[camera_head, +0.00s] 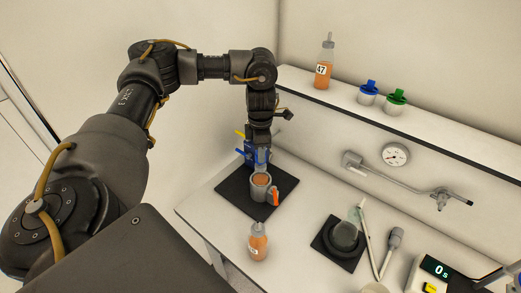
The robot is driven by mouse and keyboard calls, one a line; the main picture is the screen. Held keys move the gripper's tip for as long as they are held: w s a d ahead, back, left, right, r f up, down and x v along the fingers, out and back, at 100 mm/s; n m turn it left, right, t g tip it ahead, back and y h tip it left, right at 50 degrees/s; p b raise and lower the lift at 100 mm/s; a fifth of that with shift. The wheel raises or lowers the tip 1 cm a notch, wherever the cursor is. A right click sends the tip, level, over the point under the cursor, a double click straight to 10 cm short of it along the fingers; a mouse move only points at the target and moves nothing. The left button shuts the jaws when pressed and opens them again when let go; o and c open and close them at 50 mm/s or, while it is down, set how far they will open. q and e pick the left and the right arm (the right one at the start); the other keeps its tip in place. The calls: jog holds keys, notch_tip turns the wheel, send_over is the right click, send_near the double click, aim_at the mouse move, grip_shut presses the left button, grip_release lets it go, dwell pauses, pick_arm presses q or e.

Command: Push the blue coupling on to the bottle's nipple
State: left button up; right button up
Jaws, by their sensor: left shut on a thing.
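My left gripper (258,147) points down above the black mat and is shut on the blue coupling (249,153). A small yellow part sticks out beside the coupling. Right below, a bottle (261,180) with orange juice stands in a grey holder (260,193) that has an orange lever. The nipple is hidden by the gripper and coupling. I cannot tell whether the coupling touches the bottle's top. My right gripper is not clearly in view.
A black mat (232,192) lies under the holder. Another juice bottle (258,243) stands near the table's front edge. A dark cone-shaped vessel (345,236) stands on a second mat. The shelf above carries bottle 47 (323,70) and blue- and green-topped jars (396,100). A timer (435,271) is at lower right.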

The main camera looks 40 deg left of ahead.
pick_arm(q)
jog(key=shift+f+b, duration=0.4)
jog(key=shift+f, duration=0.35)
jog(key=shift+s+f, duration=0.1)
jog(key=shift+f, duration=0.05)
dwell(0.4)
jog(key=o, duration=1.1)
notch_tip(320, 180, up, 11)
jog(key=shift+f+b, duration=0.1)
jog(key=shift+b, duration=0.5)
